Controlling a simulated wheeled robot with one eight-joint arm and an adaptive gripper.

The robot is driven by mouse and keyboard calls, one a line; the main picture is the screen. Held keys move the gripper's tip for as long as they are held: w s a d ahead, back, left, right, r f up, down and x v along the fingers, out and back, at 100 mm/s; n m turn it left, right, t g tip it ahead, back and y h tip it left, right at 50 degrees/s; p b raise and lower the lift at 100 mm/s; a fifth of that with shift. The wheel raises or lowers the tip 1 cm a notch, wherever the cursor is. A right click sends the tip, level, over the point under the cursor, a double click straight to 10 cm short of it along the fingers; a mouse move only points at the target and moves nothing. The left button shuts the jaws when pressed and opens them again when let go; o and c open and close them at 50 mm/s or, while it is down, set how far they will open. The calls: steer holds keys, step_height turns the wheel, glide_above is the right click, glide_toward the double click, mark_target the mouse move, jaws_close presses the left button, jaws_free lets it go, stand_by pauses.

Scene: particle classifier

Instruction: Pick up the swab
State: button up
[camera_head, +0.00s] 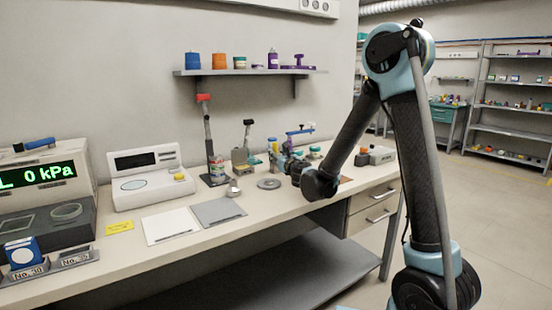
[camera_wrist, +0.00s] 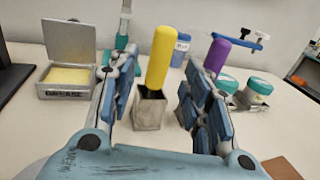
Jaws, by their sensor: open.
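My gripper (camera_wrist: 160,82) is open, its two blue-padded fingers pointing away from the wrist camera. An upright yellow, round-topped handle (camera_wrist: 161,55) stands in a small grey square holder (camera_wrist: 149,109), seen between the fingers with space on both sides. It looks like the swab, but its lower end is hidden in the holder, so I cannot be sure. A purple handle (camera_wrist: 216,57) stands behind the right finger, which hides its lower part. In the head view my gripper (camera_head: 287,165) is low over the right part of the bench, and the yellow handle is not clear there.
An open grease box (camera_wrist: 67,78) stands left of the fingers. Teal-lidded jars (camera_wrist: 258,90) stand at right, and a blue-labelled container (camera_wrist: 181,48) behind. In the head view, a grey disc (camera_head: 269,184) lies on the bench (camera_head: 285,205) left of my gripper.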

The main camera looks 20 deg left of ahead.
mark_target(276, 152)
steer(key=x, duration=0.5)
steer(key=shift+d, duration=0.1)
jaws_close()
